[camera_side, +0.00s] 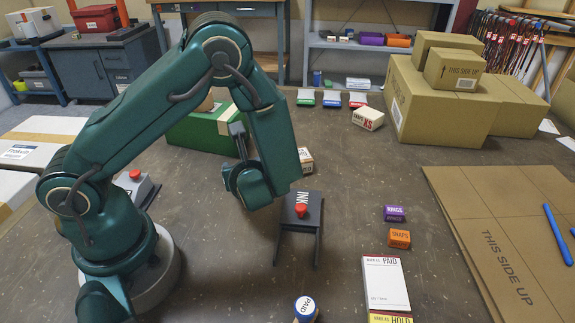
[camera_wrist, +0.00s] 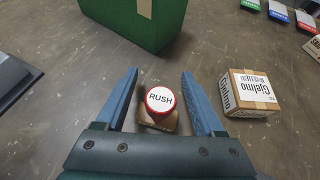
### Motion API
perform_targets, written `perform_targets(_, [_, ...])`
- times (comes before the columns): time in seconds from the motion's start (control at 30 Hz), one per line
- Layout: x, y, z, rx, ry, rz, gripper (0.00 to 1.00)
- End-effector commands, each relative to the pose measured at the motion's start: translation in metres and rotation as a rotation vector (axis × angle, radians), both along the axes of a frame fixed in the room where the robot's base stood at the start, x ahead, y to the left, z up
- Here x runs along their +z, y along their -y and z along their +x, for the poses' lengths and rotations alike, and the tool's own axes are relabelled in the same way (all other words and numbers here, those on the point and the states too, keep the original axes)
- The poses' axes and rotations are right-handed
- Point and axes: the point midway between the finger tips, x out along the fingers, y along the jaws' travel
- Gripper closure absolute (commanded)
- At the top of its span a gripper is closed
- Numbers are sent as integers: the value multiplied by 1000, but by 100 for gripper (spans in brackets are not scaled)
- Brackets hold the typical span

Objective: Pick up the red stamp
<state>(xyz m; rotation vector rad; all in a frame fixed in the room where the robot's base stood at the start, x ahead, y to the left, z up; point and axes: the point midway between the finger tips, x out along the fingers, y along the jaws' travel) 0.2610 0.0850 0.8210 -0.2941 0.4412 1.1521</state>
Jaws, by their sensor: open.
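A red stamp with a round white top reading "RUSH" (camera_wrist: 160,99) stands upright on a wooden base in the wrist view. It sits between the two blue fingers of my gripper (camera_wrist: 160,95), with a gap on each side, so neither finger touches it. My gripper (camera_side: 238,140) is open, with its jaws pointing away from the side camera. In the side view the red stamp is hidden behind my gripper and wrist. Another stamp, with a round top reading "PAID" (camera_side: 306,308), stands at the front edge of the side view.
A small box labelled Gjelmo (camera_wrist: 251,92) lies just right of my gripper; it also shows in the side view (camera_side: 306,158). A green box (camera_wrist: 137,20) stands ahead. Cardboard boxes (camera_side: 440,105) fill the back right.

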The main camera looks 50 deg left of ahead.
Motion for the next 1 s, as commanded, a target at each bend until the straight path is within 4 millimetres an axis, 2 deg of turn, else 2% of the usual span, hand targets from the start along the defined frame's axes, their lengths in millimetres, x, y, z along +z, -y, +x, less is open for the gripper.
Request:
perform_targets(0.07, [0, 0, 0, 0, 0, 0, 30])
perform_targets(0.1, [0, 0, 0, 0, 0, 0, 38])
perform_targets(0.27, [0, 0, 0, 0, 1, 0, 99])
perform_targets(0.73, [6, 0, 0, 1, 3, -1, 100])
perform_targets(0.87, [16, 0, 1, 2, 4, -2, 100])
perform_targets(1.0, [35, 0, 1, 2, 9, -3, 100])
